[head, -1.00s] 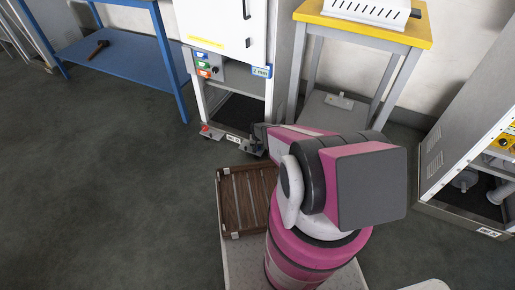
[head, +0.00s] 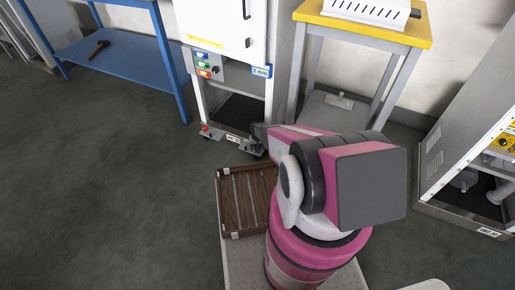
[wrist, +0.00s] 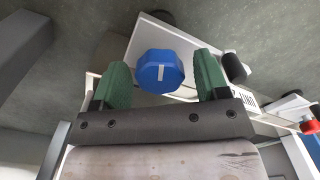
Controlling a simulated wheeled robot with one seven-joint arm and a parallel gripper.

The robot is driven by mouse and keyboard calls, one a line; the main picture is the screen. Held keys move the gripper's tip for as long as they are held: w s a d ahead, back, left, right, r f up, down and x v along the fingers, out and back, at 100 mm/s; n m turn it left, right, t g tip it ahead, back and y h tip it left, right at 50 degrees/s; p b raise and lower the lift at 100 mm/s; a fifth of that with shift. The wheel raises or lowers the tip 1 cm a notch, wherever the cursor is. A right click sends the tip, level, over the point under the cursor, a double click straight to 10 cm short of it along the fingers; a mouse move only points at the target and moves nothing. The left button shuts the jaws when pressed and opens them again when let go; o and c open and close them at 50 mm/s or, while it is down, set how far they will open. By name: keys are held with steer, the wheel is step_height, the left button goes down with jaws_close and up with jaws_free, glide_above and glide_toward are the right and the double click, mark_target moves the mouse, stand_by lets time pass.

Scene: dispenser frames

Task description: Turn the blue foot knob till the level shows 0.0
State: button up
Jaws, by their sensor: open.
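The blue foot knob (wrist: 160,72) shows in the wrist view, a faceted knob with a white mark on its face. My gripper (wrist: 162,82) is open, with one green finger on each side of the knob. Gaps show between the knob and both fingers, so they do not appear to touch it. In the head view my gripper (head: 258,138) is at the front right foot of the white cabinet (head: 225,25), and the blue knob is hidden there behind my arm. The level's display (head: 233,138) is on the low front rail, too small to read.
A red foot knob (head: 205,129) is at the cabinet's front left. A brown slatted crate (head: 230,215) is beside my arm. A blue shelf bench (head: 125,65) with a hammer stands at left, a yellow-topped table (head: 365,25) at right. The floor at left is clear.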

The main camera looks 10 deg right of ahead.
steer(key=shift+d, duration=0.1)
steer(key=m, duration=0.4)
steer(key=s+r, duration=0.3)
steer(key=r, duration=0.7)
steer(key=s+r+n, duration=0.1)
steer(key=s+r, duration=0.2)
steer(key=r, duration=0.8)
steer(key=s+r, duration=0.3)
steer(key=r, duration=0.7)
steer(key=shift+s+r+n, duration=0.15)
steer(key=shift+n, duration=0.25)
